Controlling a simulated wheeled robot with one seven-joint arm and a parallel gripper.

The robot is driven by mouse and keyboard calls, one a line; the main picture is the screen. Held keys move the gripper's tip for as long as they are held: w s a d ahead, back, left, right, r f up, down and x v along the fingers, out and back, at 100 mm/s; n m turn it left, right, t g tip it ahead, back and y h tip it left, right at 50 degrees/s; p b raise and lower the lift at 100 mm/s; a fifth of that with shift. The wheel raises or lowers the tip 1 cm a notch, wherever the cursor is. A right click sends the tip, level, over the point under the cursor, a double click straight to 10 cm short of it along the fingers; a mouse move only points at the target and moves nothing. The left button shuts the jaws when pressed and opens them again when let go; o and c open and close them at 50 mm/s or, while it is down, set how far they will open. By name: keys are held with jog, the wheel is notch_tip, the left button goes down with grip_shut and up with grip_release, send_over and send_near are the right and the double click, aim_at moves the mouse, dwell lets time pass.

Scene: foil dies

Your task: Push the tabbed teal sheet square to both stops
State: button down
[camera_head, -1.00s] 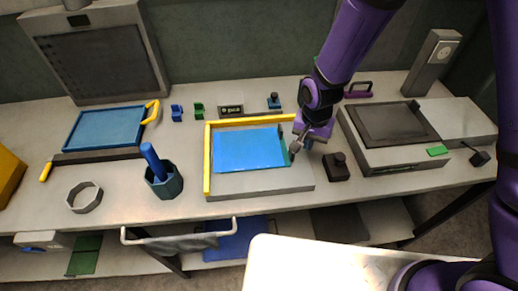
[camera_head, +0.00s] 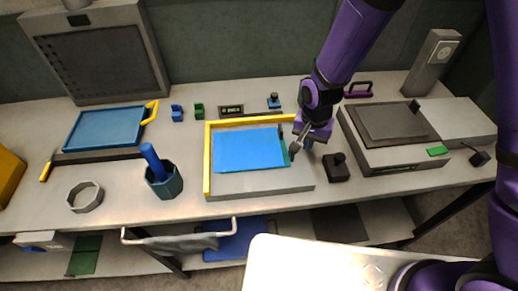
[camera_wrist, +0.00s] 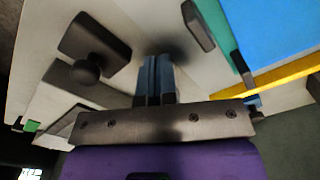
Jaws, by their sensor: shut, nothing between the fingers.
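The sheet (camera_head: 248,150) looks blue, with a teal strip (camera_head: 283,146) along its right edge. It lies flat on a pale board (camera_head: 262,184). Yellow stops line the board's left side (camera_head: 207,160) and back (camera_head: 250,121). A narrow pale gap seems to show between the sheet and both stops. My gripper (camera_head: 294,152) is shut and empty, just right of the teal strip. In the wrist view its fingers (camera_wrist: 155,82) are together, apart from the teal strip (camera_wrist: 226,42) and the blue sheet (camera_wrist: 270,35). Contact cannot be told from the head view.
A dark knobbed block (camera_head: 337,168) stands close to the right of my gripper. A grey box machine (camera_head: 395,155) is further right. A blue-handled pot (camera_head: 164,182) stands left of the board. A small dark sign (camera_head: 231,111) lies behind the back stop.

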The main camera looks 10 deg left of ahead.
aim_at(289, 157)
jog(key=shift+f, duration=0.85)
jog(key=shift+a, duration=0.3)
dwell(0.8)
jog(key=shift+s+a, duration=0.25)
jog(key=shift+a, duration=0.45)
jog(key=shift+s+a, duration=0.2)
jog(key=shift+a, duration=0.55)
jog(key=shift+s+a, duration=0.25)
jog(key=shift+a, duration=0.45)
jog(key=shift+d, duration=0.1)
jog(key=shift+w+d, duration=0.15)
jog(key=shift+d, duration=0.3)
notch_tip(289, 157, up, 8)
dwell(0.3)
